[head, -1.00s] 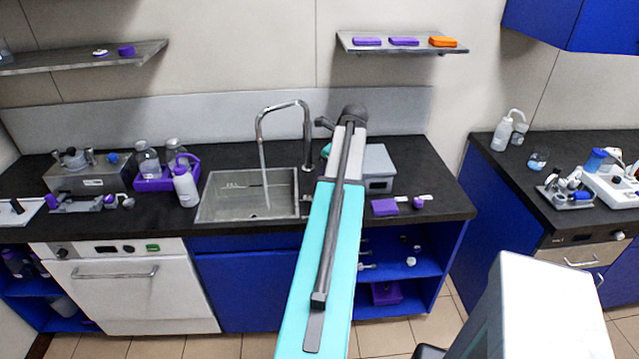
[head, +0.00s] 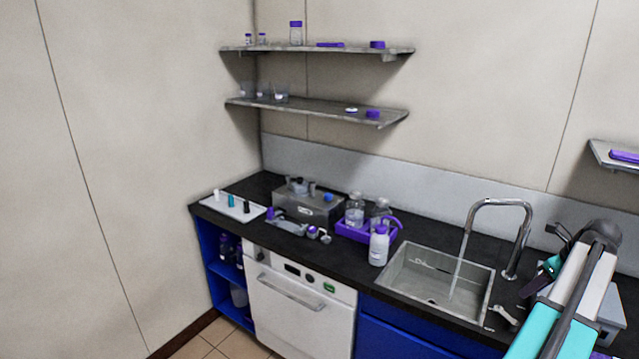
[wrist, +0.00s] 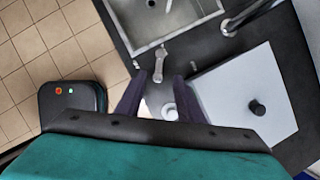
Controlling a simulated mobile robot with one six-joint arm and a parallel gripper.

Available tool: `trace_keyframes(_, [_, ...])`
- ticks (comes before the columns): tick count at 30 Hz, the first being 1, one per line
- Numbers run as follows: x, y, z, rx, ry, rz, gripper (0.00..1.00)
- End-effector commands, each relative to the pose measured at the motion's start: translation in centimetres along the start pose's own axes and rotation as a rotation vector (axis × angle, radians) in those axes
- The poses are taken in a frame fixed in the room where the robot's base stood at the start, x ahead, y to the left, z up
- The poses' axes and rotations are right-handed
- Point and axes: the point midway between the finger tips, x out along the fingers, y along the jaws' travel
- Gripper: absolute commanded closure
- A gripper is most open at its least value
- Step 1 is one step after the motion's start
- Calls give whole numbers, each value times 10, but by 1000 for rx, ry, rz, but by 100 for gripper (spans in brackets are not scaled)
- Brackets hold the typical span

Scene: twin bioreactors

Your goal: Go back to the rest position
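My gripper (wrist: 160,77) is open in the wrist view, its two dark fingers apart with nothing seen gripped between them. It points down over the dark counter, just beside the sink (wrist: 165,22). A small pale fitting (wrist: 160,62) lies on the counter by the sink corner, beyond the fingertips. A white round thing (wrist: 168,110) shows between the fingers, lower down.
A grey box with a black knob (wrist: 250,95) stands close right of my gripper. The tall tap (head: 510,235) rises behind the sink, with water running. A white bottle (head: 379,246) and a purple tray (head: 352,232) stand left of the sink. Shelves (head: 315,108) hang above.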

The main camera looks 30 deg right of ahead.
Motion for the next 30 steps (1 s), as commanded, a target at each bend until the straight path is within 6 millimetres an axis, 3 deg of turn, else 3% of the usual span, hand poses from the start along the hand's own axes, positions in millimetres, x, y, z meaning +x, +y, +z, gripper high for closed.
trace_keyframes(5, [19,17,17,-85,10,15,66])
trace_keyframes(11, [60,57,49,-283,31,49,66])
trace_keyframes(21, [134,144,102,-688,64,116,66])
trace_keyframes(30, [190,229,134,-1050,82,181,66])
